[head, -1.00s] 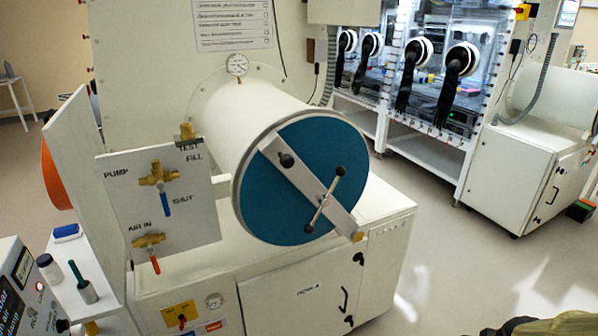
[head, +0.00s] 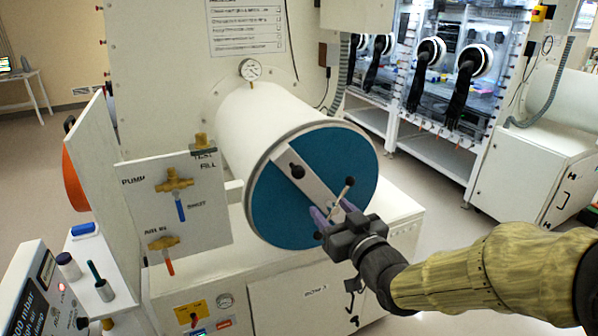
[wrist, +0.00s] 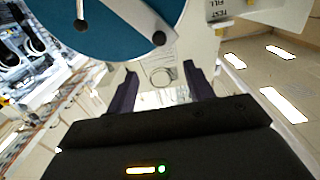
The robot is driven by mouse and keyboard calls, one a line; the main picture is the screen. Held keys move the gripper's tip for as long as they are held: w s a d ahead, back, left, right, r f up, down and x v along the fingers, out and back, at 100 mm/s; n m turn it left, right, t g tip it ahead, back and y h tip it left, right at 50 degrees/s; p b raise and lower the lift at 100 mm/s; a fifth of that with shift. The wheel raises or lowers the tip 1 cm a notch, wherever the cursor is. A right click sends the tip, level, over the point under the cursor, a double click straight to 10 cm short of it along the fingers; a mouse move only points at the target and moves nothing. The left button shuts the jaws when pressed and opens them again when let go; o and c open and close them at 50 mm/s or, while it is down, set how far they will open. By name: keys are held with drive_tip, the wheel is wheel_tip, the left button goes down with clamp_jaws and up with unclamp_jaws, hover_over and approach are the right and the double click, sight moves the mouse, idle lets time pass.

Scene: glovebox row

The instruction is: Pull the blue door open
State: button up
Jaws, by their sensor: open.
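The blue door (head: 275,212) is the round end of a white cylinder and sits flush against its rim, shut. A pale bar (head: 305,175) crosses it diagonally with a dark knob, and a thin T-handle (head: 349,184) with dark ball ends sits at the bar's lower right. My gripper (head: 326,214) is open in front of the handle, its purple fingers overlapping the handle's lower part; I cannot tell whether they touch it. In the wrist view the door (wrist: 120,22) fills the top, beyond my open, empty-looking fingers (wrist: 161,80).
A valve panel (head: 205,225) with brass valves stands left of the door. The white cabinet (head: 290,300) lies below. Glovebox ports with black gloves (head: 468,90) are at the back right. Open floor (head: 440,220) lies right of the cabinet.

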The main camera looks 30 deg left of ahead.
sight(301, 175)
drive_tip(key=p+x, duration=0.7)
drive_tip(key=x, duration=1)
drive_tip(key=shift+w+a+f, duration=0.1)
drive_tip(key=shift+w+a, duration=0.05)
clamp_jaws()
